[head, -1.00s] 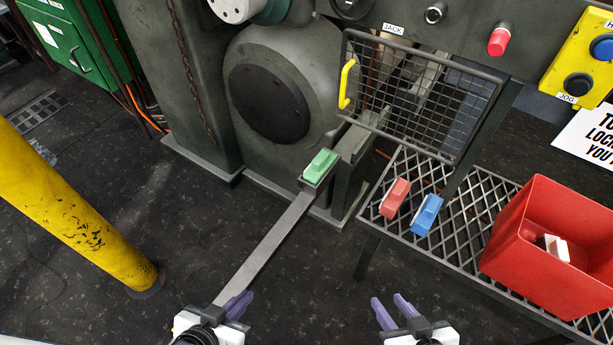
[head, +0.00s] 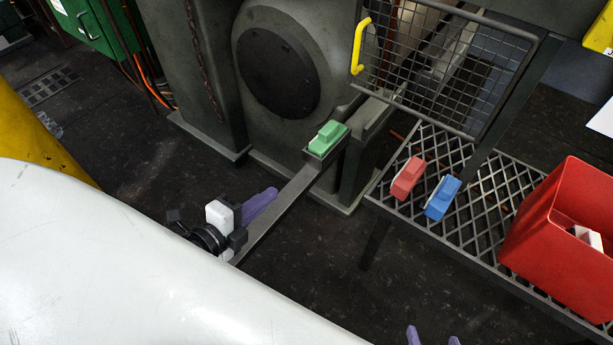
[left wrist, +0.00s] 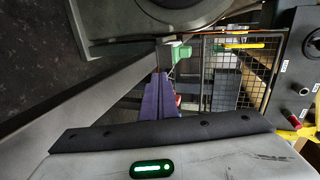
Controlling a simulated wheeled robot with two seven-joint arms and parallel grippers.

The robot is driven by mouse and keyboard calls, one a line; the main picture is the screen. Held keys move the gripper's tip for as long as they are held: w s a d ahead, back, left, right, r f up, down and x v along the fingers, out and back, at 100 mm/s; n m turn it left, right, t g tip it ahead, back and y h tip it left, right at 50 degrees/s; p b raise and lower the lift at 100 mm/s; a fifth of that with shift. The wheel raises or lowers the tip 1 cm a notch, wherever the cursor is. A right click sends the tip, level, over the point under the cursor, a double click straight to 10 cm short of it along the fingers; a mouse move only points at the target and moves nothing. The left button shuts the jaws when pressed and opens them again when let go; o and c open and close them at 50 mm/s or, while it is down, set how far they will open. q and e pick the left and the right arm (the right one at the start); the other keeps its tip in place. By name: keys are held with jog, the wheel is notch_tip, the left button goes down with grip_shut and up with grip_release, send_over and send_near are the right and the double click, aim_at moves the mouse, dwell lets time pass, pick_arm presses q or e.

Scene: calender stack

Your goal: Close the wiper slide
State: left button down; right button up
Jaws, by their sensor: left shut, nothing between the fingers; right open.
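The wiper slide is a long flat grey bar (head: 287,205) sticking out of the machine over the floor toward me; it also shows in the left wrist view (left wrist: 90,97). A green block (head: 328,140) sits on its machine-side part, and shows partly in the left wrist view (left wrist: 181,52). My left gripper (head: 272,194) is shut and empty, its purple fingers beside or over the bar, pointing toward the machine; contact cannot be told. The bar's near end is hidden behind my left gripper and white body. My right gripper (head: 432,339) is open, only its fingertips showing at the bottom edge.
A mesh guard (head: 445,65) with a yellow handle (head: 360,46) hangs right of the bar. A grating shelf (head: 490,205) holds a red block (head: 407,178), a blue block (head: 443,197) and a red bin (head: 560,245). Dark floor lies open below the bar.

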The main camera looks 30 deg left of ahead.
pick_arm(q)
jog(key=b, duration=0.1)
send_near(312, 160)
jog(key=shift+m, duration=0.3)
jog(key=x, duration=0.4)
jog(key=shift+w+f, duration=0.3)
jog(key=shift+w+d, duration=0.15)
jog(key=shift+w, duration=0.5)
jog(key=shift+w, duration=0.1)
